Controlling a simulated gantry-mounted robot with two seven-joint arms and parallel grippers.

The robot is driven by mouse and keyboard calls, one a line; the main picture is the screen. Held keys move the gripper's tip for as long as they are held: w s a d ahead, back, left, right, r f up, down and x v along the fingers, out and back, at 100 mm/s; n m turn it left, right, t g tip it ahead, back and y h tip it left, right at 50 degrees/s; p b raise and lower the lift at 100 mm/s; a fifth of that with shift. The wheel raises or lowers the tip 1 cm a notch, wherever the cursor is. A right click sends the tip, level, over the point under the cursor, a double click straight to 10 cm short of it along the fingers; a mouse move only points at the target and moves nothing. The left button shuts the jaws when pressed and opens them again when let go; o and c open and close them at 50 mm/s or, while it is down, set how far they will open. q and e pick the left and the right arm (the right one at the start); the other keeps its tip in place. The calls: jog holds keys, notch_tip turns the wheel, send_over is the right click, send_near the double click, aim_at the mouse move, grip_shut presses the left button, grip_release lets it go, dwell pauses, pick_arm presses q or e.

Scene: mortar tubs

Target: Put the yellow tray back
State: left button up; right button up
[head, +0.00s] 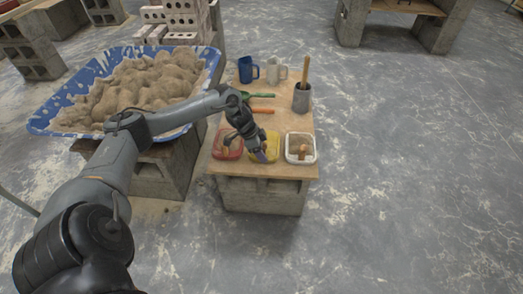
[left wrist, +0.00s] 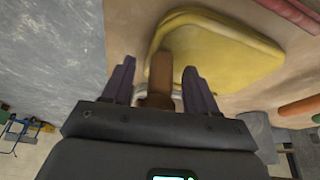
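The yellow tray (head: 271,140) sits between the red and white tubs at the front of the small wooden table, partly hidden behind my gripper. It also shows in the left wrist view (left wrist: 222,52), just beyond the fingertips. My left gripper (head: 262,156) is over the tray in the head view. In the left wrist view its two fingers (left wrist: 160,82) stand apart. A brown handle (left wrist: 161,75) shows between them there; the head view has it in the white tub, apart from the gripper. I cannot tell whether the fingers touch the tray. My right gripper is not in view.
A red tub (head: 224,152) and a white tub (head: 314,152) flank the tray. Behind are green (head: 262,95) and orange (head: 262,111) tools, a grey cup (head: 302,101) and two mugs. A blue mortar trough (head: 45,115) stands left. Floor on the right is clear.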

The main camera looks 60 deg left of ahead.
pick_arm(q)
jog(key=shift+o, duration=0.2)
jog(key=shift+r, duration=0.3)
jog(key=p+v, duration=0.7)
jog(key=v, duration=0.4)
jog(key=shift+s+a+r, duration=0.15)
jog(key=shift+s+r, duration=0.1)
jog(key=shift+s, duration=0.05)
